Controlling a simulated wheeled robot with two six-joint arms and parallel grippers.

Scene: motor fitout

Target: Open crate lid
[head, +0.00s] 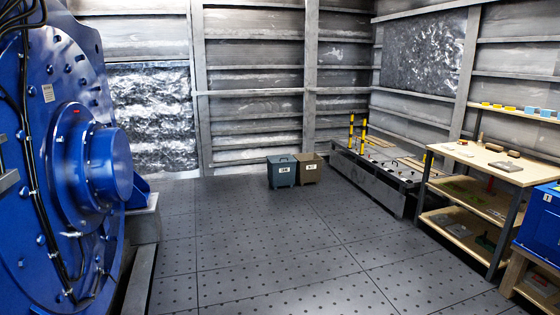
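A bright blue crate (540,228) stands at the right edge of the head view, cut off by the frame. Its upper part carries a small white label (547,197). The crate rests on a low wooden stand (515,275). I cannot tell whether its lid is shut, as its top is only partly in view. Neither of my grippers is in view.
A workbench (500,165) with shelves stands beside the crate. A dark low platform (370,190) with yellow-black posts is behind it. A grey-blue bin (282,172) and a brown bin (312,170) stand at the far wall. A large blue motor (65,150) fills the left. The middle floor is clear.

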